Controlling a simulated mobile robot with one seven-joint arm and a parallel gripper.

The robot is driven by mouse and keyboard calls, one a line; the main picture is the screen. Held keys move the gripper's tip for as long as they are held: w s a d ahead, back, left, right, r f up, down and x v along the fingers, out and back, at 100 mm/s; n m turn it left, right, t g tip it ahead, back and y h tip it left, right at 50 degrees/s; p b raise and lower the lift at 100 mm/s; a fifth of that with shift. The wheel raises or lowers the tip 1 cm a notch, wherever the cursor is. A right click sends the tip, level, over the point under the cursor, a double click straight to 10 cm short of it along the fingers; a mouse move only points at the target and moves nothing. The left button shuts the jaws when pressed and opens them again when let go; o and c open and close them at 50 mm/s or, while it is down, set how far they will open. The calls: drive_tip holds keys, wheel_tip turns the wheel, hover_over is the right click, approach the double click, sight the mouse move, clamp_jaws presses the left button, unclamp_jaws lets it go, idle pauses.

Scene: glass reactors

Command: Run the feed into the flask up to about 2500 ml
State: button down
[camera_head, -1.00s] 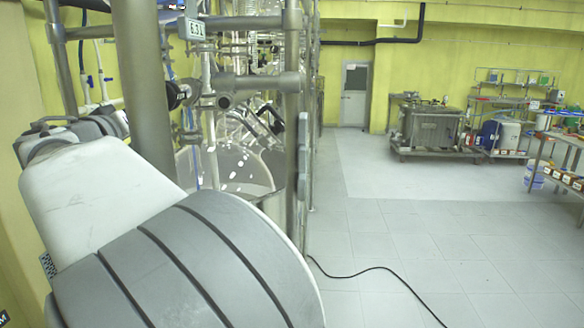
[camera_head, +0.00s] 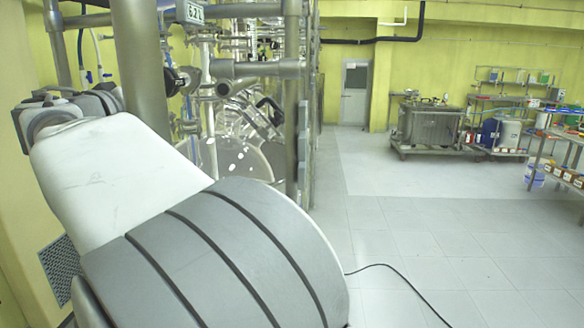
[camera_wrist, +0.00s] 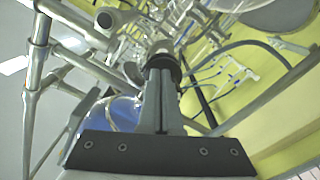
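In the wrist view the two grey fingers of my gripper (camera_wrist: 162,100) are together with only a thin seam between them. Their tips end at a black round knob (camera_wrist: 163,66) on a metal fitting, and they appear shut on it. In the head view the black knob (camera_head: 174,82) is beside the steel column, on the glass-and-metal pipework; my gripper is hidden there. A round glass vessel (camera_head: 238,160) with bright reflections is below the pipework, partly hidden by my arm; its liquid level cannot be read. A small display (camera_head: 194,12) is above, its digits unclear.
Steel posts (camera_head: 292,110) and crossing pipes (camera_head: 255,68) crowd the rig around the knob. A blue rounded thing (camera_wrist: 120,112) shows behind my gripper in the wrist view. Open floor (camera_head: 430,230) is to the right, with a steel tank cart (camera_head: 430,125) beyond.

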drive_tip(key=shift+s+d+r+b, duration=0.1)
drive_tip(key=shift+d+r+b, duration=0.05)
drive_tip(key=shift+r+b, duration=0.35)
idle(0.3)
drive_tip(key=shift+f+b, duration=0.2)
drive_tip(key=shift+b, duration=0.15)
drive_tip(key=shift+d+f+b, duration=0.2)
drive_tip(key=shift+b, duration=0.25)
drive_tip(key=s+b, duration=0.4)
drive_tip(key=s, duration=0.2)
drive_tip(key=shift+a, duration=0.1)
drive_tip(key=shift+w+a, duration=0.1)
